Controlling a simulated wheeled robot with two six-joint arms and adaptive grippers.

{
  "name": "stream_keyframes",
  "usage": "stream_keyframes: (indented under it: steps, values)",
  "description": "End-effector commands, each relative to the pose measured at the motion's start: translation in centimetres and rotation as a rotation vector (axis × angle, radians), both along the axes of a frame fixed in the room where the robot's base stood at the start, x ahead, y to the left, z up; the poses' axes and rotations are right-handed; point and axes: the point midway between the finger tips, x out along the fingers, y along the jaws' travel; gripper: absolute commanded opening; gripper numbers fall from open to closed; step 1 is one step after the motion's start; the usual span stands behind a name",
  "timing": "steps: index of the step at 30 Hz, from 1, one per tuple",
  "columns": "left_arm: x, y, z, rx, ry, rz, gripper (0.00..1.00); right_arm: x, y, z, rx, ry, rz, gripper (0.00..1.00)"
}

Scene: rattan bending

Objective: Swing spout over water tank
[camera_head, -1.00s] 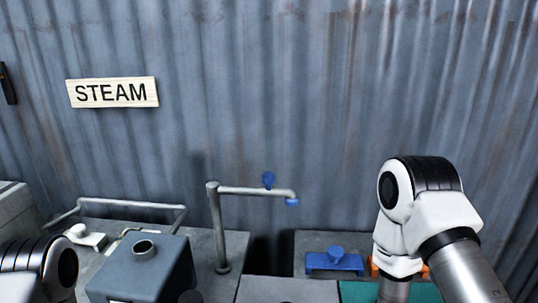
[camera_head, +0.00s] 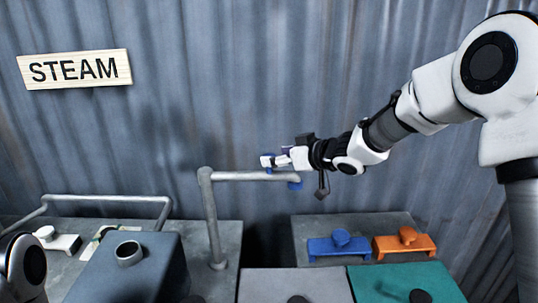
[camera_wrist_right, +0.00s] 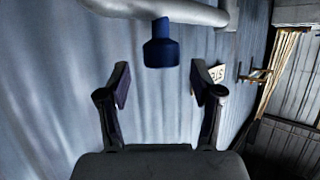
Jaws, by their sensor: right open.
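The spout is a grey pipe (camera_head: 240,176) on an upright post (camera_head: 212,225), with a blue tip (camera_head: 295,185) at its right end. My right gripper (camera_head: 268,161) is at the pipe's blue knob, close to the right end of the pipe; the knob is mostly hidden in the head view. In the right wrist view the blue knob (camera_wrist_right: 161,46) lies ahead of the open fingers (camera_wrist_right: 160,85), centred between them and apart from both. I cannot make out the water tank for certain. My left gripper is not in view.
A blue clamp-like piece (camera_head: 340,245) and an orange one (camera_head: 404,242) sit on the right bench. A grey-blue box (camera_head: 125,268) with a round opening stands at the left. A STEAM sign (camera_head: 75,69) hangs on the corrugated wall. A dark gap separates the benches.

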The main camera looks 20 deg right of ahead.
Motion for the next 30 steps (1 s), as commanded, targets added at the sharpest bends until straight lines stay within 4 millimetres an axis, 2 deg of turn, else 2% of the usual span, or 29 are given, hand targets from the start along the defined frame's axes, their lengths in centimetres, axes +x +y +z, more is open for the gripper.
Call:
stream_keyframes:
  steps: [3,6,13,17,18,19,30]
  values:
    - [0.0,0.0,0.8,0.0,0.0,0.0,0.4,1.6,0.9,-0.6,-0.002,0.002,0.0,0.66]
    - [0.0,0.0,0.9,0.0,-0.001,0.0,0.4,2.2,1.3,-1.0,0.0,0.001,0.0,0.66]
    - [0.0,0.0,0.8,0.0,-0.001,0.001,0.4,2.3,1.3,-1.2,0.001,0.002,-0.001,0.66]
    - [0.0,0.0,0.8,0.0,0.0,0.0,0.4,2.3,1.3,-1.2,0.001,0.002,-0.001,0.19]
    - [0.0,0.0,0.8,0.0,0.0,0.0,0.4,2.3,1.3,-1.2,0.0,0.001,0.0,0.05]
    - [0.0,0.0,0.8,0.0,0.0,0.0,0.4,2.3,1.3,-1.2,0.0,0.001,0.0,0.0]
    - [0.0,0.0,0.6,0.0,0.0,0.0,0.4,3.0,1.4,-1.4,-0.003,0.003,-0.027,0.0]
